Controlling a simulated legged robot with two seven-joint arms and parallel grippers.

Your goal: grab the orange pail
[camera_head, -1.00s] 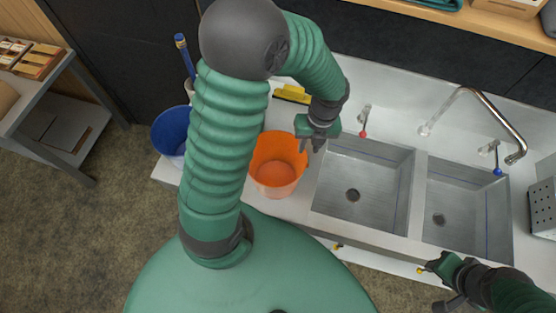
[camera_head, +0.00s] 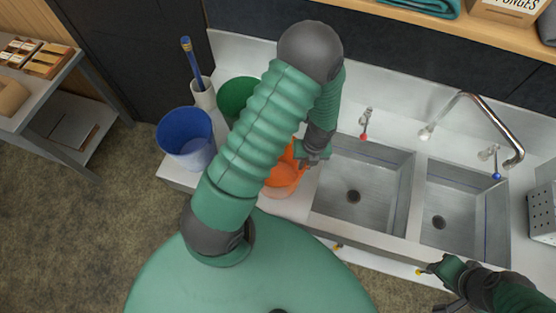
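The orange pail (camera_head: 283,182) stands on the white counter just left of the sinks. My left arm crosses in front of it and hides much of its left and far side. My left gripper (camera_head: 312,158) is at the pail's right rim, close to it or touching. Its fingertips are small and partly overlapped with the rim, so I cannot tell whether it is open or closed on it. My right gripper (camera_head: 440,284) is low at the right, in front of the counter's front edge, far from the pail. Its finger opening is unclear.
A blue bucket (camera_head: 186,140) and a green bucket (camera_head: 236,98) stand left of the pail. A white holder (camera_head: 203,95) holds a blue-handled brush. Two metal sink basins (camera_head: 362,185) with taps lie to the right. A shelf (camera_head: 430,20) runs along the back.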

